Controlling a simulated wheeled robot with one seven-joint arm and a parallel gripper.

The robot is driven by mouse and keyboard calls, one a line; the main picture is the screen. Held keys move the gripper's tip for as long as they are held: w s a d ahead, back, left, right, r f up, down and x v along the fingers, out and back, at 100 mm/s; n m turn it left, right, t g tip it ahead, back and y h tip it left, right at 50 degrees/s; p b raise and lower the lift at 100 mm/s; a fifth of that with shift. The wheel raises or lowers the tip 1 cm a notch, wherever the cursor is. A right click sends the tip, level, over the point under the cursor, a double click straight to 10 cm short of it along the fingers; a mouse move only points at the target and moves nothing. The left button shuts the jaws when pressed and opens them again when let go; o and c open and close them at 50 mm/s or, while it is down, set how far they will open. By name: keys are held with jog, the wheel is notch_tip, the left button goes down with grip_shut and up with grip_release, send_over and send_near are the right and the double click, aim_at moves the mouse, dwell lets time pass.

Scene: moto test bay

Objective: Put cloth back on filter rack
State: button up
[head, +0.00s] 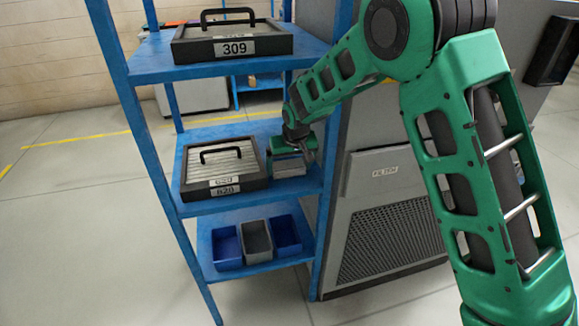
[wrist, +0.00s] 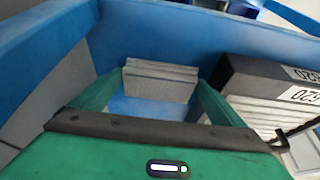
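A folded grey cloth (head: 289,167) is at the right side of the middle shelf of the blue filter rack (head: 241,136). My gripper (head: 290,150) reaches over that shelf from the right. In the wrist view its two green fingers (wrist: 160,84) come up to both sides of the cloth (wrist: 160,80), with no clear gap at the tips. Blue shelf surface shows between the fingers. I cannot tell whether the cloth rests on the shelf or is just above it.
A black-framed filter marked 620 (head: 226,168) lies left of the cloth; it also shows in the wrist view (wrist: 268,82). A filter marked 309 (head: 232,42) is on the top shelf. Small bins (head: 257,242) stand below. A grey cabinet (head: 385,190) stands close right.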

jog(key=v, duration=1.2)
jog(key=shift+r, duration=0.1)
